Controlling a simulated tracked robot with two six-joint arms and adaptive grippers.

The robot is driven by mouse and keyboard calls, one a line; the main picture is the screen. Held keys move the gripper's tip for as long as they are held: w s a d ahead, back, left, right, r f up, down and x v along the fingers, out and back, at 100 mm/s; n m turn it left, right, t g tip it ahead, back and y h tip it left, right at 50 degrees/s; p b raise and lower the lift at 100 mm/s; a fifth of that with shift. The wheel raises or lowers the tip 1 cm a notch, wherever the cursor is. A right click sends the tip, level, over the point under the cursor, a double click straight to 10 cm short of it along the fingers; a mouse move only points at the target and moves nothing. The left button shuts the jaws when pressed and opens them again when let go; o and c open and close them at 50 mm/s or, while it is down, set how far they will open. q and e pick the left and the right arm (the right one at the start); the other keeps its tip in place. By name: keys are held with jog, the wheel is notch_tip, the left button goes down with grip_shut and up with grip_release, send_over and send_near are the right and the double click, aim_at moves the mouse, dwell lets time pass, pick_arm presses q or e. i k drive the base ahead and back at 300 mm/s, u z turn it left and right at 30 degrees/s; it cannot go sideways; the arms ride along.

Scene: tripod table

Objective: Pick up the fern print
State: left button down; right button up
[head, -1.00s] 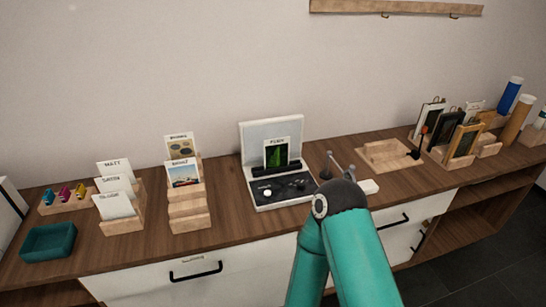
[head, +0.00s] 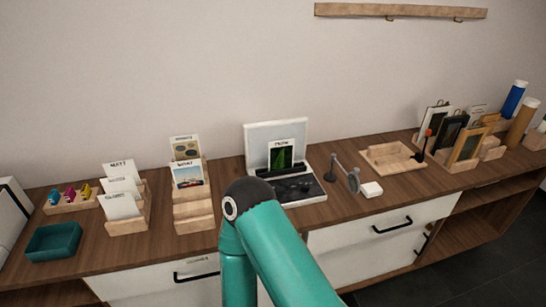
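The fern print (head: 281,156) is a white card with a dark picture of a green fern and a short title at its top. It stands upright in the black and grey device (head: 300,187) with a pale raised back panel, at the middle of the counter. A teal arm of mine with a dark joint comes in from the bottom centre and covers the device's front left corner. Its gripper is hidden behind the arm joint, so I cannot see whether it touches the print. No other gripper shows.
Wooden stepped racks with cards (head: 192,210) and (head: 126,222) stand to the left, beside a teal tray (head: 54,241). A small stand with a round lens (head: 353,180) and a white block (head: 372,189) are right of the device. A wooden tray (head: 392,158) and frames (head: 466,146) stand farther right.

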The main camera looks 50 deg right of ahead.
aim_at(281, 152)
jog(key=z, duration=0.15)
jog(key=k, duration=1.05)
jog(key=z, duration=0.5)
jog(key=i, duration=0.95)
